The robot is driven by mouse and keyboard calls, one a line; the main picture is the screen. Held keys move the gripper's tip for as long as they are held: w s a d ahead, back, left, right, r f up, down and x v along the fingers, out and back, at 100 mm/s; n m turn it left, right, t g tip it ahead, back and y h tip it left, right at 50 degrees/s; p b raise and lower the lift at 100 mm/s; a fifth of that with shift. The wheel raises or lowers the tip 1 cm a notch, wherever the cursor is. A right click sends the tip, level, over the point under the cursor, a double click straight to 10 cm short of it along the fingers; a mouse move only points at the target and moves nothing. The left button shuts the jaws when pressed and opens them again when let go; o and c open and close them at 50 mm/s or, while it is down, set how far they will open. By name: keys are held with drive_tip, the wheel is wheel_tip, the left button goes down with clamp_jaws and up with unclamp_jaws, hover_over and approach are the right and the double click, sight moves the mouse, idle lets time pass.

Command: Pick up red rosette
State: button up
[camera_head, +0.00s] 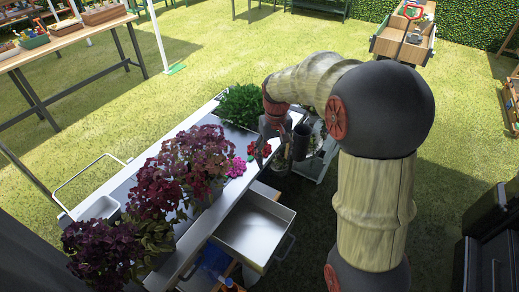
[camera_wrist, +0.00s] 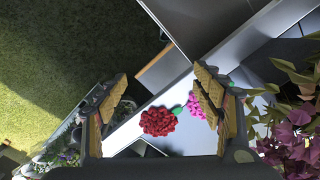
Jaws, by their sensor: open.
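The red rosette (camera_wrist: 158,121) is a round, ruffled red flower head with a bit of green at its side. In the wrist view it shows between the two fingers of my gripper (camera_wrist: 162,88), with a gap to each finger. The fingers are open and hold nothing. In the head view the red rosette (camera_head: 253,149) shows small on the narrow table, right beside my gripper (camera_head: 271,137), which hides part of that area. I cannot tell how high the gripper is above it.
A pink rosette (camera_wrist: 195,105) lies close to the red one, by the right finger in the wrist view. Dark purple potted plants (camera_head: 180,165) crowd the table's left part. A green leafy plant (camera_head: 242,104) stands at the back. An open metal drawer (camera_head: 252,228) juts out in front.

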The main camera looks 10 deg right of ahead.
drive_tip(key=shift+n+g, duration=0.3)
drive_tip(key=shift+n, duration=0.6)
drive_tip(key=w+f, duration=0.3)
drive_tip(key=w, duration=0.2)
drive_tip(key=w+f, duration=0.3)
drive_tip(key=w, duration=0.2)
drive_tip(key=w+f, duration=0.3)
drive_tip(key=w, duration=0.2)
drive_tip(key=shift+w+d+f, duration=0.15)
drive_tip(key=shift+f, duration=0.25)
drive_tip(key=shift+n, duration=0.5)
drive_tip(key=w+r, duration=0.1)
drive_tip(key=w, duration=0.1)
drive_tip(key=w+r, duration=0.2)
drive_tip(key=shift+r, duration=0.1)
drive_tip(key=shift+s+r+n, duration=0.1)
drive_tip(key=shift+r+n, duration=0.3)
drive_tip(key=shift+r, duration=0.3)
wheel_tip(320, 180, down, 2)
drive_tip(key=shift+f+b, duration=0.25)
drive_tip(key=shift+b, duration=0.4)
drive_tip(key=shift+w+a+f+b, duration=0.15)
drive_tip(key=shift+f+b, duration=0.5)
drive_tip(key=shift+f, duration=0.75)
drive_tip(key=shift+w+a+f+b, duration=0.15)
drive_tip(key=shift+f+b, duration=0.45)
drive_tip(key=shift+f, duration=0.75)
drive_tip(key=shift+r, duration=0.1)
drive_tip(key=shift+c, duration=0.6)
drive_tip(key=c, duration=0.9)
